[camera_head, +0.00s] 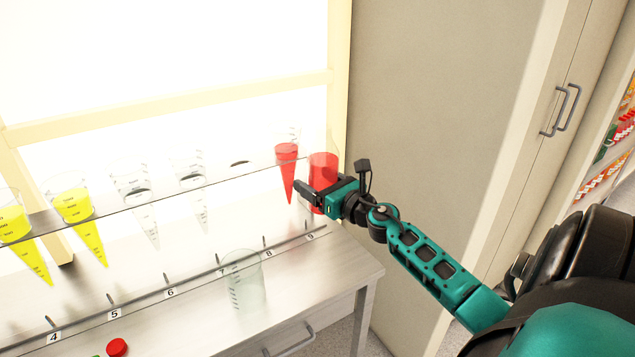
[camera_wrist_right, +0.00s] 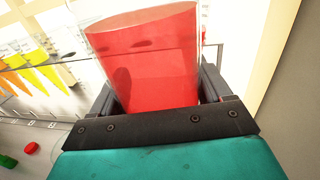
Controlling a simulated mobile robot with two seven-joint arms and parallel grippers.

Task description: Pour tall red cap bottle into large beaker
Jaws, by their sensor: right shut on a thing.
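My right gripper (camera_head: 310,195) is shut around a clear, open-topped vessel of red liquid (camera_head: 322,165) at the right end of the rack. The vessel looks close to upright; its lower part is hidden by the gripper. In the right wrist view the same vessel (camera_wrist_right: 150,60) fills the space between the fingers, wide at its rim. I cannot tell from its shape whether it is the tall red cap bottle. An empty clear beaker (camera_head: 243,282) with markings stands on the table near label 7. A red cap (camera_head: 117,347) lies at the front edge of view. My left gripper is not in view.
A clear rack shelf (camera_head: 240,164) holds cones: yellow ones (camera_head: 75,207) at left, empty ones (camera_head: 135,190), and a red one (camera_head: 287,158) beside the held vessel. A rail with numbers crosses the table (camera_head: 330,275). A tall cabinet (camera_head: 440,110) stands at right.

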